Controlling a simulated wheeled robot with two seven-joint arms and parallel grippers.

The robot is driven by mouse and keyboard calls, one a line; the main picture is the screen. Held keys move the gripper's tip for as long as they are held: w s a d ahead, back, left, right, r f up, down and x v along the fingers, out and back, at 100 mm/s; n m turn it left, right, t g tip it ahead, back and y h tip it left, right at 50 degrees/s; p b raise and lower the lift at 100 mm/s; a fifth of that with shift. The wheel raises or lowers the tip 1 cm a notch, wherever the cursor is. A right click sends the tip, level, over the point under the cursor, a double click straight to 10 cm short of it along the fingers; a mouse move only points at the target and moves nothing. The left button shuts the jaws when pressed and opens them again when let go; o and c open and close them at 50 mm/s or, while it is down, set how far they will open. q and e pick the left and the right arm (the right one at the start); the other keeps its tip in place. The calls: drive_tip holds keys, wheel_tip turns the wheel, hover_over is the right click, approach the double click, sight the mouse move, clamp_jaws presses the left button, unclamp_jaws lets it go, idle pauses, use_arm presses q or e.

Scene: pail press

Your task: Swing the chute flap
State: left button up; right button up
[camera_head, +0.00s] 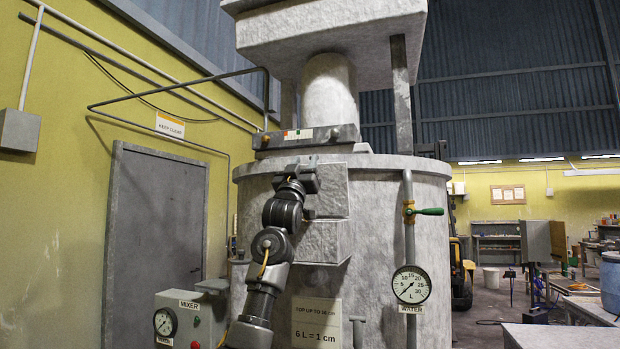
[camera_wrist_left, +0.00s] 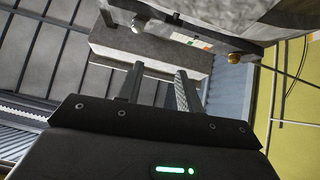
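A grey stone-like block (camera_head: 331,188) stands out from the front of the big round vessel, with a second, lower block (camera_head: 322,242) under it. These look like the chute and its flap; I cannot tell which face is the flap. My left gripper (camera_head: 304,180) is raised at the left side of the upper block, partly overlapping it. In the left wrist view my two fingers (camera_wrist_left: 160,72) stand apart with nothing clearly between them. A grey slab (camera_wrist_left: 150,50) is seen beyond their tips; I cannot tell whether they touch it. My right gripper is not in view.
A bolted bar with a coloured label (camera_head: 305,138) sits above the blocks. A pipe with a green-handled valve (camera_head: 425,211) and a WATER gauge (camera_head: 411,285) stand to the right. A MIXER box (camera_head: 178,318) and a door (camera_head: 157,220) are at left. Floor at right is partly free.

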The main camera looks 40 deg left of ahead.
use_arm(q)
drive_tip(key=w+a+r+g+p, duration=0.1)
drive_tip(key=w+a+r+p, duration=0.1)
drive_tip(key=w+p, duration=0.6)
drive_tip(key=shift+a+p, duration=0.75)
drive_tip(key=shift+p, duration=0.5)
drive_tip(key=shift+f, duration=0.1)
drive_tip(key=shift+c, duration=0.6)
drive_tip(key=shift+s+d, duration=0.1)
drive_tip(key=shift+s, duration=0.05)
drive_tip(key=shift+c, duration=1.1)
clamp_jaws()
